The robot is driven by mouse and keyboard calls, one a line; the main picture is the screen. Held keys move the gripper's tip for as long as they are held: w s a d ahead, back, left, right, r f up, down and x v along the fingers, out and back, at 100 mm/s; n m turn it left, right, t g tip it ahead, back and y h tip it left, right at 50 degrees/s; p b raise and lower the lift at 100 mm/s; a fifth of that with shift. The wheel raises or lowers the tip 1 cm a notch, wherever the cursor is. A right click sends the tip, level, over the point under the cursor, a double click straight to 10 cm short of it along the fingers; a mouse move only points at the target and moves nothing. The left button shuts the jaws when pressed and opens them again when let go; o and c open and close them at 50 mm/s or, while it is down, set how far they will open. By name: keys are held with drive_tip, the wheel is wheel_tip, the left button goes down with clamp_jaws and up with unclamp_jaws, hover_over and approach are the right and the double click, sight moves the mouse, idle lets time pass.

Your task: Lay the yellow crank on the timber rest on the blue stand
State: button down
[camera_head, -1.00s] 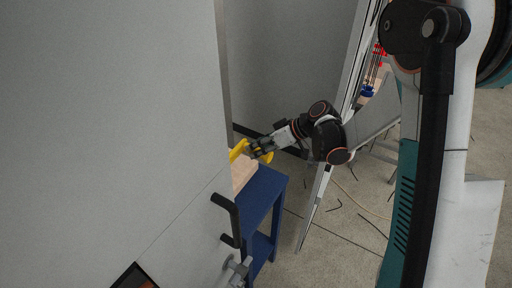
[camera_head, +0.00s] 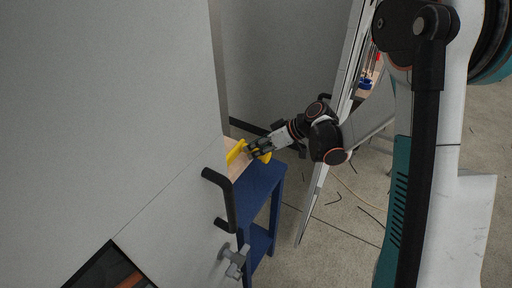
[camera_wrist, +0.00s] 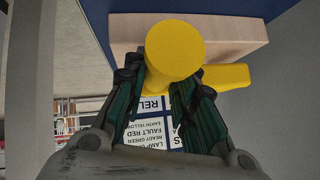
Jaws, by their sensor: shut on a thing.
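My gripper (camera_head: 258,148) is shut on the yellow crank (camera_head: 235,152) beside the blue stand (camera_head: 258,184). In the wrist view the crank's round end (camera_wrist: 176,50) sits between the two fingers, and a yellow arm (camera_wrist: 226,77) runs off to the right. The pale timber rest (camera_head: 238,166) lies on top of the stand, partly hidden by the cabinet edge and the crank. In the wrist view the timber (camera_wrist: 130,30) shows just behind the crank, with the blue stand (camera_wrist: 190,7) beyond it. I cannot tell whether the crank touches the timber.
A grey cabinet front with a black handle (camera_head: 220,190) and a grey knob (camera_head: 236,261) stands close at left. A printed label sheet (camera_wrist: 150,130) shows below the fingers in the wrist view.

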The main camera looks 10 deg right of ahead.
drive_tip(key=shift+f, duration=0.45)
drive_tip(key=shift+f+b, duration=0.65)
drive_tip(key=shift+b, duration=0.15)
drive_tip(key=c, duration=1.2)
unclamp_jaws()
